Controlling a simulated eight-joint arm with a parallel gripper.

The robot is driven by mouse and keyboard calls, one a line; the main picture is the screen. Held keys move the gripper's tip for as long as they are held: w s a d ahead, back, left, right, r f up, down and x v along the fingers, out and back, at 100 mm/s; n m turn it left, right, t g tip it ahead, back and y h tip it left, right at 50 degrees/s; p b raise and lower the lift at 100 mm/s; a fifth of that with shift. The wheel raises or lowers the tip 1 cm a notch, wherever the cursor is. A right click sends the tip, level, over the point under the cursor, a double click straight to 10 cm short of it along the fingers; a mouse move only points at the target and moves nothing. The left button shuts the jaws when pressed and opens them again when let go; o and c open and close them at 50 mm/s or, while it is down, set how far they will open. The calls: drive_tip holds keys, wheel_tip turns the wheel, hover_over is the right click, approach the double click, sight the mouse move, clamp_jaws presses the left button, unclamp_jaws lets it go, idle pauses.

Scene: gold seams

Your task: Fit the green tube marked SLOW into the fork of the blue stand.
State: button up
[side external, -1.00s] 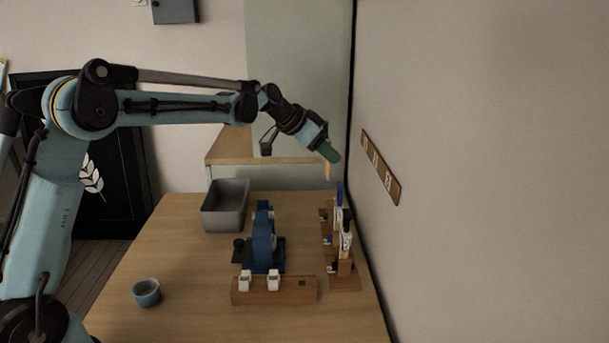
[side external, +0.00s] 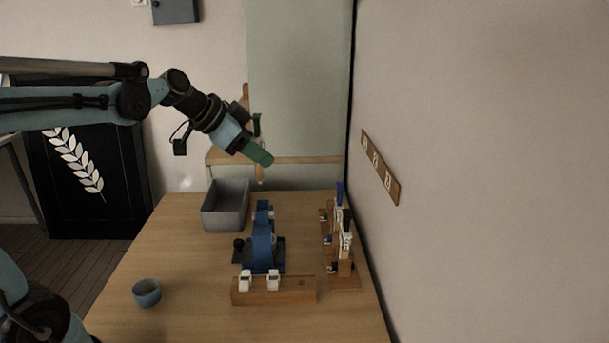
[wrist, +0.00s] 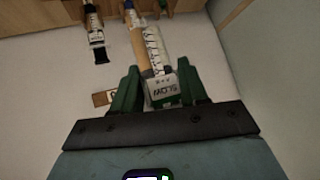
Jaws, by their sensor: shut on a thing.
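My gripper (side external: 258,152) has green fingers and is raised above the table, pointing down and to the right. In the wrist view my gripper (wrist: 158,72) is shut on the tube marked SLOW (wrist: 162,86), which shows a white label, a green band and a tan length. In the side view only a pale tip of the tube (side external: 261,173) shows below the fingers. The blue stand (side external: 263,245) is upright on the table, below the gripper and clear of the tube. Its fork cannot be made out clearly.
A wooden rack (side external: 345,280) with several tubes stands at the right by the wall. A wooden block (side external: 290,296) with two white pieces is in front of the stand. A grey bin (side external: 225,218) is behind left, and a blue cup (side external: 146,292) front left.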

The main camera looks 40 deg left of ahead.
sight(256, 170)
drive_tip(key=shift+f, duration=2.3)
drive_tip(key=shift+d+f, duration=0.1)
drive_tip(key=shift+f, duration=1.75)
idle(1.6)
drive_tip(key=o, duration=1.2)
drive_tip(key=shift+c, duration=0.2)
